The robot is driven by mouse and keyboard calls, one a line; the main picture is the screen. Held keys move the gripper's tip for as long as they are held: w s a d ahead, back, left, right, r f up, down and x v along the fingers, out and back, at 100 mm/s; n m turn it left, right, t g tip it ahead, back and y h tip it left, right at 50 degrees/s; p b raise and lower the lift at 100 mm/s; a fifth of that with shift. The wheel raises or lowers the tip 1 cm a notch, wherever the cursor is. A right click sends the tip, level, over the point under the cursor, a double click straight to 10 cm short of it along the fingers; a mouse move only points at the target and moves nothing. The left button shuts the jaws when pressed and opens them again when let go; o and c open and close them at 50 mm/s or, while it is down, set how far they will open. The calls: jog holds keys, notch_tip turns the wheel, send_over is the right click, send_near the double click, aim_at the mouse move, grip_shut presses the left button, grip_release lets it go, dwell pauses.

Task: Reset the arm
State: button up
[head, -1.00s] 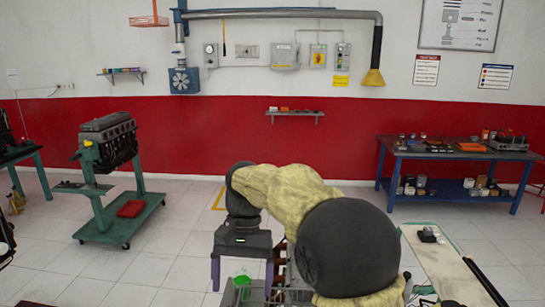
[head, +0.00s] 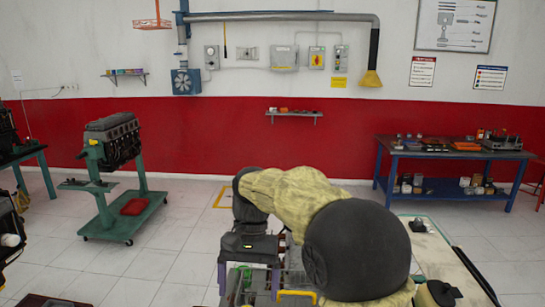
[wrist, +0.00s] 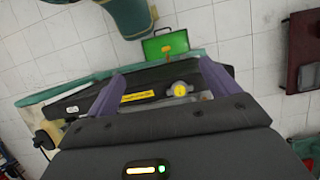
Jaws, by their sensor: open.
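My gripper (head: 248,282) hangs below my yellow-sleeved arm at the bottom middle of the head view, with its purple fingers apart and pointing down. In the wrist view my gripper (wrist: 163,78) shows its two purple fingers spread with nothing held between them. Beyond the fingers lies a black case-like thing (wrist: 145,97) with a yellow label. I cannot tell its distance from the fingertips. My forearm hides part of the floor and whatever is behind it.
An engine on a green stand (head: 106,204) is at left. A blue workbench (head: 456,153) with parts stands at right. A pale bench top (head: 432,250) lies close right of my arm. The wrist view shows a green box (wrist: 165,46).

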jog(key=s+d+f+t+b, duration=0.1)
jog(key=s+d+f+t, duration=0.1)
jog(key=d+f, duration=0.3)
jog(key=s+d+f+t+b, duration=0.1)
jog(key=s+d+f, duration=0.3)
jog(key=d, duration=0.4)
jog(key=s+d+f+n+t+b, duration=0.1)
jog(key=s+d+f+t, duration=0.2)
jog(key=d+f, duration=0.4)
jog(key=shift+s+d+t+h, duration=0.15)
jog(key=shift+s+t+h, duration=0.15)
jog(key=shift+t, duration=0.1)
